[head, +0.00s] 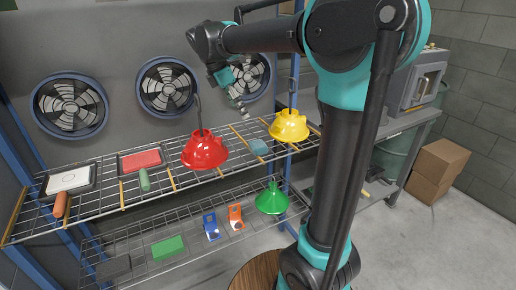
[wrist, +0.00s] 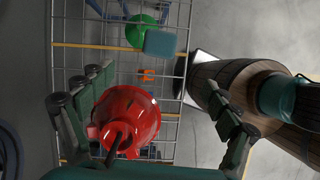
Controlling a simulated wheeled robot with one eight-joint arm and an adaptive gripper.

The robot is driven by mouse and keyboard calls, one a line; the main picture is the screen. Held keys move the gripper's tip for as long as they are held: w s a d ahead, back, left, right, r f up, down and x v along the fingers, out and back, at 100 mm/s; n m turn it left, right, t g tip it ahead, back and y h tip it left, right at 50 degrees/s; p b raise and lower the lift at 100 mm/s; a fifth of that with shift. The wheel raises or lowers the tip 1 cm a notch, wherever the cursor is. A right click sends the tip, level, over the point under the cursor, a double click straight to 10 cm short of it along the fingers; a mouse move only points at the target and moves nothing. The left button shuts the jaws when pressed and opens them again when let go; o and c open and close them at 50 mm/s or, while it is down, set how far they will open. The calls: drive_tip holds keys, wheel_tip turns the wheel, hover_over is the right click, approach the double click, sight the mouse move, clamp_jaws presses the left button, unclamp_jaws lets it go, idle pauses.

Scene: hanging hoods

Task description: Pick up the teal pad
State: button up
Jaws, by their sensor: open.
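The teal pad (head: 259,146) lies on the wire upper shelf (head: 100,200), between the red hood (head: 204,151) and the yellow hood (head: 289,126). In the wrist view the teal pad (wrist: 160,43) is a small block beyond my fingertips, near the top middle, with nothing in front of it. My gripper (head: 240,104) is above the shelf, higher than the pad and apart from it. In the wrist view my gripper (wrist: 161,84) has its fingers spread wide and holds nothing. The red hood (wrist: 127,115) shows between the fingers, below them.
A dark rod rises from the red hood. The lower shelf holds a green hood (head: 272,199), a green block (head: 168,247), and blue and orange items.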

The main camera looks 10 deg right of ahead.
sight(257, 144)
drive_tip(key=x, duration=1.7)
drive_tip(key=shift+s, duration=0.1)
drive_tip(key=shift+a, duration=0.1)
drive_tip(key=c, duration=1.1)
drive_tip(key=shift+c, duration=0.2)
wheel_tip(257, 144, up, 20)
